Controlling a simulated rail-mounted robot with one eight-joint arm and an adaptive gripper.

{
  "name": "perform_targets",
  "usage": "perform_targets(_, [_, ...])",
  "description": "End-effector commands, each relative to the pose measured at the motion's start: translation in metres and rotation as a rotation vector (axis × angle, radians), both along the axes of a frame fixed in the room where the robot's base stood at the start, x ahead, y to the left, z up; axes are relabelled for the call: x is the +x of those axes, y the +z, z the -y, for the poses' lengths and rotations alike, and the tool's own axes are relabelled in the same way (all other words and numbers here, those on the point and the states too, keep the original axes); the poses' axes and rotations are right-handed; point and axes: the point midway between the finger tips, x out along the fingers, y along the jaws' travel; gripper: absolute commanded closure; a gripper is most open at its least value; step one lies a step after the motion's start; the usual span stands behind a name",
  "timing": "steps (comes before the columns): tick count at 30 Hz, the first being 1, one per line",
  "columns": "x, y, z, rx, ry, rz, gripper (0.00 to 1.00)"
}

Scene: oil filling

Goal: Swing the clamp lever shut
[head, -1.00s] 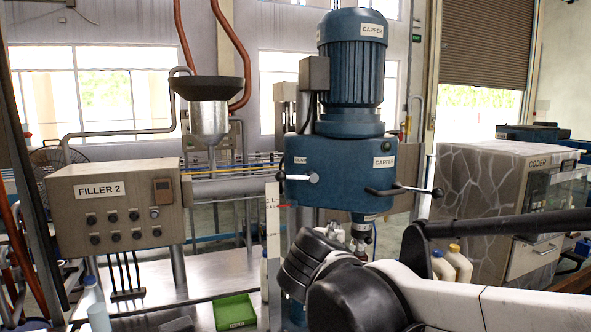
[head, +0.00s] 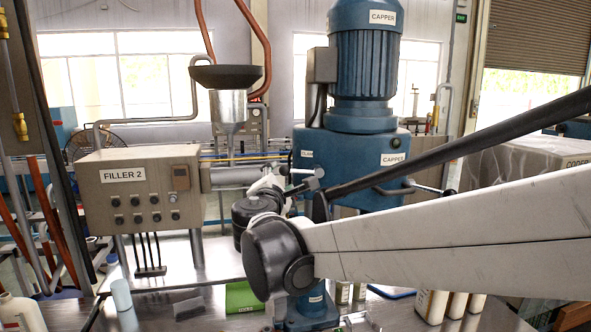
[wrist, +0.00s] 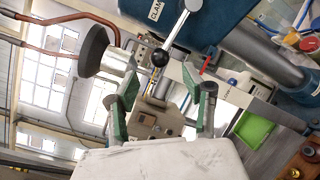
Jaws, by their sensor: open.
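The clamp lever (wrist: 176,32) is a bright metal rod with a black ball knob (wrist: 159,57), on the blue capper body (wrist: 215,18) beside a partly visible clamp label. In the wrist view the knob lies just beyond my gripper (wrist: 166,88). My gripper's two green-lined fingers are spread apart, with nothing held between them. The knob appears apart from both fingers. In the head view the lever (head: 303,171) shows at the left front of the capper (head: 352,150); my arm and wrist hide much around it.
The Filler 2 box (head: 140,190) and funnel (head: 228,90) stand left of the capper. Another lever (head: 400,189) is on the capper's right, partly behind my arm. A green tray (head: 242,297) and several bottles (head: 430,305) sit on the bench below.

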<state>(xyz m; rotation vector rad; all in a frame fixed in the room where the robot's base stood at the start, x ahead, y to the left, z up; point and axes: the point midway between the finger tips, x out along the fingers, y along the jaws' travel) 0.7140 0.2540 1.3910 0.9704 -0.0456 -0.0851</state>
Motion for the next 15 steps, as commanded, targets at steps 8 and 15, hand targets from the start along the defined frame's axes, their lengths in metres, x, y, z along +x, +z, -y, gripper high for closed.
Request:
perform_targets(8, [0.047,0.001,0.005,0.001,-0.001,0.0,0.55])
perform_targets(15, [0.071,0.001,0.007,0.001,-0.001,-0.001,0.55])
